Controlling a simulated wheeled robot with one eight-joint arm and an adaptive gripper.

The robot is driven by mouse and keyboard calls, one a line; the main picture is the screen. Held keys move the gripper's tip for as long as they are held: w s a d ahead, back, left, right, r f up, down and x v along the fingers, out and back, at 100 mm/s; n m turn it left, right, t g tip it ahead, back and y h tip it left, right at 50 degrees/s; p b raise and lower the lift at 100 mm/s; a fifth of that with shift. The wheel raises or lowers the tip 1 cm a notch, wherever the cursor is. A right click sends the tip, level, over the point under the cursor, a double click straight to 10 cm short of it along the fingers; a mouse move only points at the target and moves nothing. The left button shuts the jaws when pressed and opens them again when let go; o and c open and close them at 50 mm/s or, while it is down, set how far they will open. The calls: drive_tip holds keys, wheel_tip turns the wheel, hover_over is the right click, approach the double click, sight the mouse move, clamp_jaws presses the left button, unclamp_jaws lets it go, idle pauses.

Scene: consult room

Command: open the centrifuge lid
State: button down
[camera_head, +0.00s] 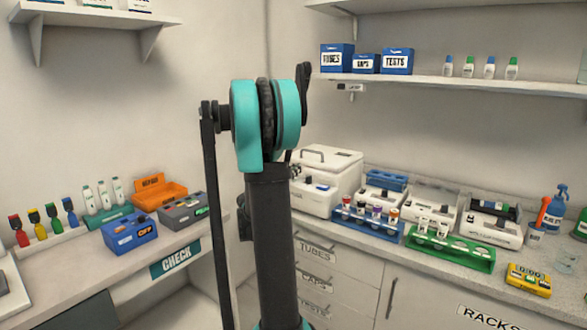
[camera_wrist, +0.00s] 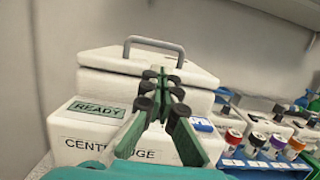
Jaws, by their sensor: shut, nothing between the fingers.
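The centrifuge (camera_wrist: 90,130) is a white box with a green READY label and a CENTRIFUGE label on its front. Its white lid (camera_wrist: 110,62) looks lowered onto the body, with a grey bar handle (camera_wrist: 155,42) standing on top. In the head view the centrifuge (camera_head: 316,200) stands at the left end of the right counter, partly behind my arm; its lid (camera_head: 335,158) shows. My gripper (camera_wrist: 163,82) is shut and empty, in front of the lid and below the handle in the wrist view. Contact with the lid cannot be told. The gripper hides the middle of the centrifuge's front.
A blue rack (camera_head: 375,230) of capped tubes stands right of the centrifuge, with a green rack (camera_head: 450,252) beyond it. A shelf (camera_head: 440,84) runs above the counter. The left desk (camera_head: 80,258) holds bins and bottles.

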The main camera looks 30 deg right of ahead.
sight(309, 159)
drive_tip(key=x, duration=0.8)
drive_tip(key=shift+d, duration=0.1)
